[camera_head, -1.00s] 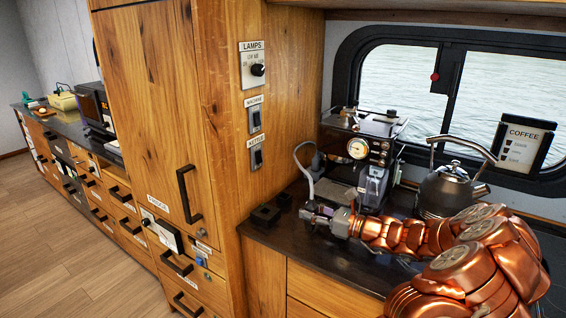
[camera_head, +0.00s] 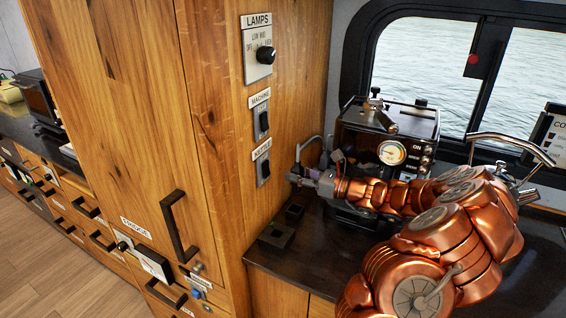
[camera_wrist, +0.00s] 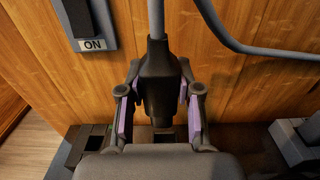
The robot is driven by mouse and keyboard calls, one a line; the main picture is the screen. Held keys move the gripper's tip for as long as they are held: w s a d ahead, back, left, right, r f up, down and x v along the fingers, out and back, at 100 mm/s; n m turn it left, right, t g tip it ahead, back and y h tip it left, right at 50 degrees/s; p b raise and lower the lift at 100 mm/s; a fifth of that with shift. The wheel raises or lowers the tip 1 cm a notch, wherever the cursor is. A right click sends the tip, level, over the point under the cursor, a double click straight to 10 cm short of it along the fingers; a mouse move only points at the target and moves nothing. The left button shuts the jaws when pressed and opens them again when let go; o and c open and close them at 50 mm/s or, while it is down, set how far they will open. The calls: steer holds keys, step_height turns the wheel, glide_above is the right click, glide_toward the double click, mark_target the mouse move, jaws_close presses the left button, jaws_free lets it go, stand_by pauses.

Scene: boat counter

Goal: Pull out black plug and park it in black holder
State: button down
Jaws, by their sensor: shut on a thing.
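The black plug (camera_wrist: 158,75) is upright between the fingers of my gripper (camera_wrist: 158,110) in the wrist view, with a grey cable running up from its top. The purple finger pads are on either side of it, and my gripper is shut on it. In the head view my gripper (camera_head: 303,178) is above the counter, close to the wooden cabinet side; the plug is hard to make out there. Two low black blocks stand on the counter below: a front one (camera_head: 276,236) and a smaller rear one (camera_head: 294,211). I cannot tell for certain which is the black holder.
The coffee machine (camera_head: 388,140) stands behind my arm, and a kettle is partly hidden at right. Wall switches (camera_head: 263,122) are on the cabinet side. A grey cable (camera_wrist: 235,40) loops across the wrist view. The counter front (camera_head: 300,262) is clear.

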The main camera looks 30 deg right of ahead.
mark_target(296, 190)
steer(key=shift+w, duration=0.3)
steer(key=shift+r, duration=0.1)
steer(key=shift+f+b, duration=1.15)
steer(key=shift+f, duration=1.85)
steer(key=shift+s+f+b, duration=0.1)
steer(key=shift+f+b, duration=0.4)
steer(key=shift+f, duration=1.55)
stand_by(0.5)
steer(key=c, duration=0.7)
jaws_free()
steer(key=v, duration=1.2)
